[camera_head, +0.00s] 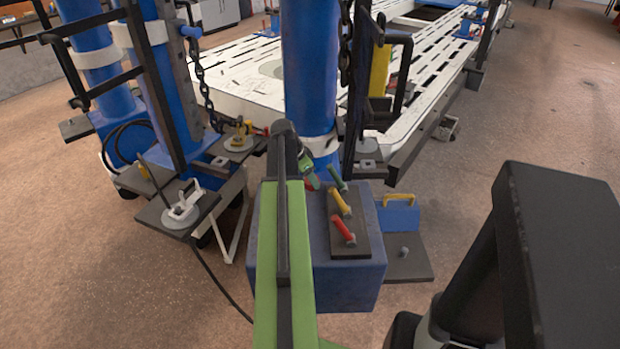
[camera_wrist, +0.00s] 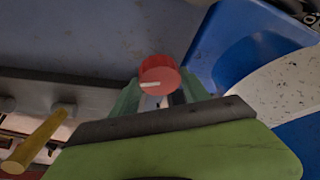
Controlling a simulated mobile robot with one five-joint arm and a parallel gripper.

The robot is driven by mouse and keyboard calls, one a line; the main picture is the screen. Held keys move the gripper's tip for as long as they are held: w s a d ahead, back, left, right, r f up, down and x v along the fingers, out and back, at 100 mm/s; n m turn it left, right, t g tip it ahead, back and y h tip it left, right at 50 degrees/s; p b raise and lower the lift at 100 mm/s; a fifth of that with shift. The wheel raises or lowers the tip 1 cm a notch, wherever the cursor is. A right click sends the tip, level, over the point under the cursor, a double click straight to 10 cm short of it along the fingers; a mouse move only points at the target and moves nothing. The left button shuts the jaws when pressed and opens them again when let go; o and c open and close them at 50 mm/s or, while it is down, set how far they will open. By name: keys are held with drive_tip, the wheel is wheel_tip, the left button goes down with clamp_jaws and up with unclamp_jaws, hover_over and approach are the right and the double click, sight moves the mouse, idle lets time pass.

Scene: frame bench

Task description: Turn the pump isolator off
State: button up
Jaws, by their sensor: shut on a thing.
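A round red knob (camera_wrist: 160,72) with a white pointer mark, which looks like the pump isolator, shows in the wrist view. The mark lies nearly level, toward the knob's left side. My gripper (camera_wrist: 158,92) is shut on the knob, with a greenish finger on each side of it. In the head view my green arm reaches forward to the blue pump box (camera_head: 350,285), and a bit of the red knob (camera_head: 312,183) shows at the gripper's end. Most of the knob and the fingertips are hidden there by my arm.
Green (camera_head: 338,179), yellow (camera_head: 341,203) and red (camera_head: 344,232) levers stand on a dark plate close to the right of my gripper. The yellow lever is also in the wrist view (camera_wrist: 40,140). A blue post (camera_head: 310,75) rises just behind. A chain (camera_head: 345,45) hangs beside it.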

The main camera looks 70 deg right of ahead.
drive_tip(key=c, duration=0.3)
drive_tip(key=shift+a+n, duration=0.1)
drive_tip(key=shift+n, duration=0.2)
drive_tip(key=shift+s+n+t, duration=0.15)
drive_tip(key=shift+n+t, duration=0.25)
drive_tip(key=shift+n, duration=0.5)
drive_tip(key=shift+n+t+h, duration=0.5)
drive_tip(key=shift+n+t, duration=0.2)
drive_tip(key=shift+n, duration=1.2)
drive_tip(key=o, duration=1.4)
